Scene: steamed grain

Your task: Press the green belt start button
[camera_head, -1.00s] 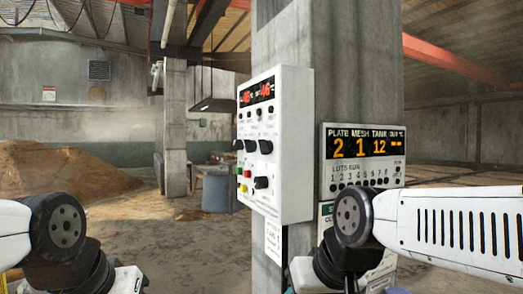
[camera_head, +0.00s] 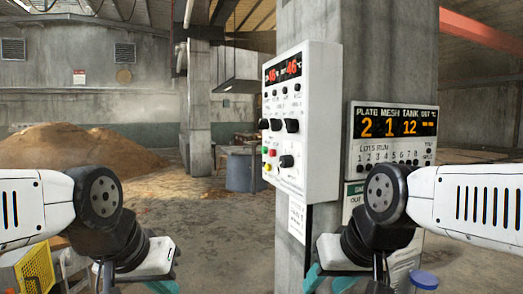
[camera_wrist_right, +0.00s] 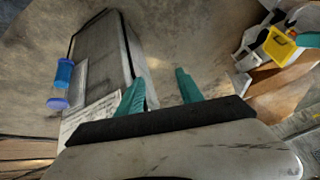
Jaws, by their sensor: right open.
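The green button (camera_head: 267,167) is small and sits low on the front of a white control box (camera_head: 315,130), under a red button (camera_head: 272,153) and a yellow one (camera_head: 265,150). The box is fixed to a concrete pillar. My right gripper (camera_head: 328,282) is at the bottom of the head view, below the box and well apart from the button. Its teal fingers stand apart and empty in the right wrist view (camera_wrist_right: 161,78).
A display panel (camera_head: 393,133) reading 2, 1, 12 hangs on the pillar right of the box. A blue-lidded container (camera_head: 424,281) is at the lower right. A yellow basket (camera_head: 36,272) is at the lower left. Grain heaps (camera_head: 50,150) and a grey bin (camera_head: 239,172) stand farther back.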

